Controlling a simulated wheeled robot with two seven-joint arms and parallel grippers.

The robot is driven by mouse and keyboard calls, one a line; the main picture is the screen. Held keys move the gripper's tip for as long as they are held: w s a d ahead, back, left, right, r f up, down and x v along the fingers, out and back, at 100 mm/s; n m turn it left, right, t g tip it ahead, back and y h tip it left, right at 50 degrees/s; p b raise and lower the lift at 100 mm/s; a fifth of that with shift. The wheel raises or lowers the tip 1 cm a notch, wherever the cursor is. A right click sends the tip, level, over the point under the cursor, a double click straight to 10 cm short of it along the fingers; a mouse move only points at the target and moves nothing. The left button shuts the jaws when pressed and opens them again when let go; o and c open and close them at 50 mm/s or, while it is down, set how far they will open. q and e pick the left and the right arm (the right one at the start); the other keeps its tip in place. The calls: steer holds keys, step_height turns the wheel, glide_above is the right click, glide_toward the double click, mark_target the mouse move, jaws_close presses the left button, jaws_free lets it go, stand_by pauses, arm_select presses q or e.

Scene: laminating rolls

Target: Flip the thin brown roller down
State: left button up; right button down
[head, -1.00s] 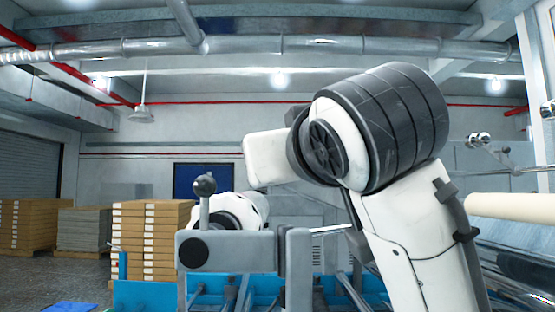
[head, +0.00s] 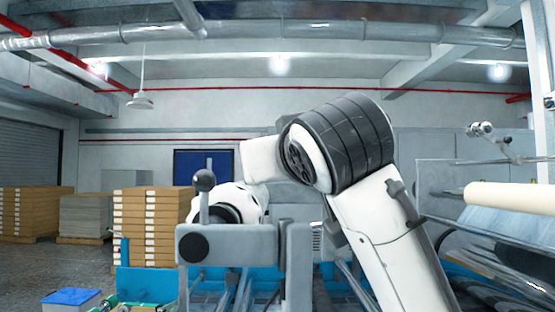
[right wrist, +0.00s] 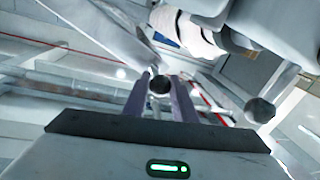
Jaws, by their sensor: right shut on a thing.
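In the right wrist view, the two fingers of my right gripper (right wrist: 160,98) are closed on a dark round knob (right wrist: 160,84). In the head view, my right arm comes in from the right and bends down behind a grey bracket; the fingers are hidden there. A ball-ended lever (head: 204,182) stands upright on the grey bracket (head: 228,246). I cannot tell whether its ball is the gripped knob. No thin brown roller can be made out. My left gripper is not in view.
A second dark ball (right wrist: 260,110) is right of the fingers in the wrist view. A cream roll (head: 512,197) lies at the right over the machine. Blue machine parts (head: 150,282) are low in front. Stacked brown boxes (head: 150,225) stand at the back left.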

step_height(320, 180, down, 6)
steer(key=a+b, duration=0.1)
steer(key=b, duration=0.2)
steer(key=shift+a+b, duration=0.3)
steer(key=shift+b, duration=0.1)
steer(key=c, duration=1.5)
jaws_free()
steer(key=shift+r, duration=0.15)
steer(key=shift+o, duration=0.2)
steer(key=s+d+b, duration=0.2)
steer(key=s, duration=0.8)
